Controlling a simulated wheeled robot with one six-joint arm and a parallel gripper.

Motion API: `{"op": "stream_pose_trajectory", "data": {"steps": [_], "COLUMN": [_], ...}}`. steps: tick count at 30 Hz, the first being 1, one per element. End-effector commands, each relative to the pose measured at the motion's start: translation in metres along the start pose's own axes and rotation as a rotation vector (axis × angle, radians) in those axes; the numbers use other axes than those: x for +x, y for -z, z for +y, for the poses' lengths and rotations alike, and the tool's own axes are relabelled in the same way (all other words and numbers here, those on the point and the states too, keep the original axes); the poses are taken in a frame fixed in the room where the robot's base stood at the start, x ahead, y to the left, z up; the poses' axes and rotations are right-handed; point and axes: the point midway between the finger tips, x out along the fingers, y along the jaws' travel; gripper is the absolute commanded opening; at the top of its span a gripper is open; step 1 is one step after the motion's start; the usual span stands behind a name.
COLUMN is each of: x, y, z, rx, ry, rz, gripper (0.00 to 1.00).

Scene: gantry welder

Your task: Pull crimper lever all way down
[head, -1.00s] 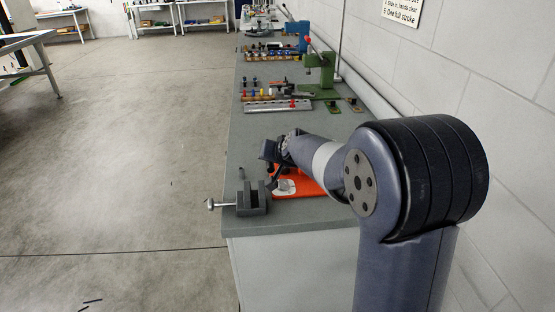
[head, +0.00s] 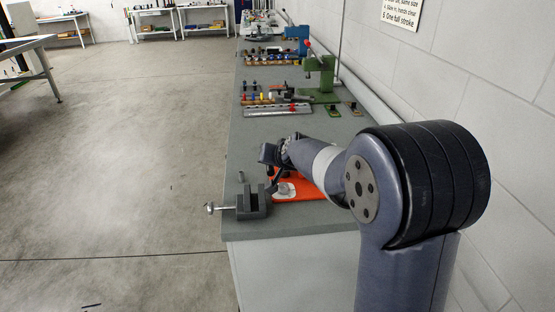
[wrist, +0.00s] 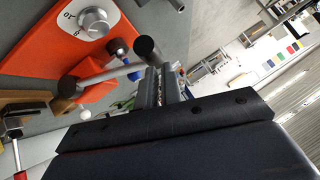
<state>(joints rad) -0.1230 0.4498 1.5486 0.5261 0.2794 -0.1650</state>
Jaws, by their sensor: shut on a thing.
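The crimper is an orange unit (head: 312,187) near the bench's front end. It also fills the upper left of the wrist view (wrist: 50,45), with a round silver dial (wrist: 95,21) on a white plate. The lever is a grey bar (wrist: 103,76) with a dark round end, crossing the orange body in the wrist view. My gripper (wrist: 160,85) is at the lever's dark end and is shut on it; the exact contact is partly hidden. In the head view my gripper (head: 270,155) is above the left side of the crimper, and my arm hides part of it.
A grey vise (head: 253,203) with a silver handle stands at the bench's near left corner, close to the crimper. A green press (head: 320,78) and a rack of small parts (head: 277,110) stand farther back. The wall runs along the right; open floor lies left.

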Motion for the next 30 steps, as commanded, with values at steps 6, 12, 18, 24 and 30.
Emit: {"op": "stream_pose_trajectory", "data": {"steps": [6,12,18,24,30], "x": [0.016,0.016,0.016,0.008,-0.017], "y": [-0.037,-0.037,-0.037,-0.025,0.01], "z": [0.005,0.005,0.005,0.002,-0.005], "rx": [0.006,0.006,0.006,0.007,0.008], "ry": [-0.006,-0.006,-0.006,-0.004,0.002], "rz": [-0.085,-0.085,-0.085,-0.071,-0.027], "gripper": [0.0,0.0,0.0,0.0,0.0]}}
